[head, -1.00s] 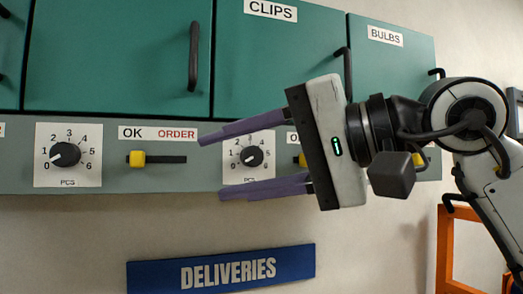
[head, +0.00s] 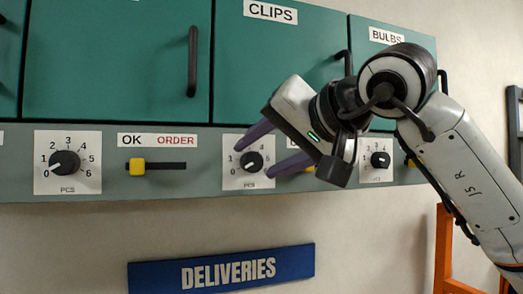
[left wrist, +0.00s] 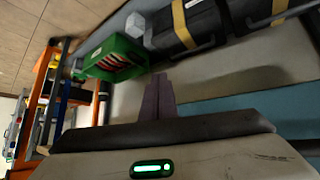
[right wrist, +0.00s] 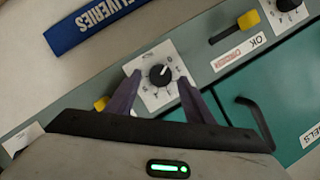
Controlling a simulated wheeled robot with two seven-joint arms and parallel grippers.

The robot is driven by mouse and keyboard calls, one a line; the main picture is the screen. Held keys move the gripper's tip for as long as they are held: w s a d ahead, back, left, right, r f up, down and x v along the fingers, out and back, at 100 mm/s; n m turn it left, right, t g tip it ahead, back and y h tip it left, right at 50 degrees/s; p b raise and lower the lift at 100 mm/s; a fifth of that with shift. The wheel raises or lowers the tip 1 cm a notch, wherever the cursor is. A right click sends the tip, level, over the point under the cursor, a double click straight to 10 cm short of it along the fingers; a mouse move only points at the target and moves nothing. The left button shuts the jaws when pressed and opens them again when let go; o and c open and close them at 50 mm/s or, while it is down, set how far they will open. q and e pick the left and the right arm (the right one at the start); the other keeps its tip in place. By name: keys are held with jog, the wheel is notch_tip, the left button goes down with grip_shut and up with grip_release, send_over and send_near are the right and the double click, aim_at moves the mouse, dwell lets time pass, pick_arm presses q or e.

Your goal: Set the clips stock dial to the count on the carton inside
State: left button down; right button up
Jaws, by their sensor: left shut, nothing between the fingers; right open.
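The clips stock dial (head: 251,162) is a black knob on a white plate numbered from 0, below the closed green CLIPS door (head: 275,65). Its white mark seems to point near 0. My right gripper (head: 254,162) is open at the dial, its purple fingers on either side. In the right wrist view the knob (right wrist: 160,76) sits between the fingertips (right wrist: 159,80), with a gap on both sides; I cannot tell contact. No carton shows. My left gripper (left wrist: 160,77) is shut and empty, and is outside the head view.
A similar dial (head: 65,162) and a yellow OK/ORDER slider (head: 137,167) are to the left; the BULBS dial (head: 380,160) is to the right. A blue DELIVERIES sign (head: 221,268) hangs below. The CLIPS door handle (head: 347,68) sticks out above my right arm.

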jog(key=shift+w+a+f, duration=0.15)
jog(key=shift+w+a, duration=0.05)
jog(key=shift+w, duration=0.1)
jog(key=c, duration=1.1)
jog(key=shift+o, duration=0.3)
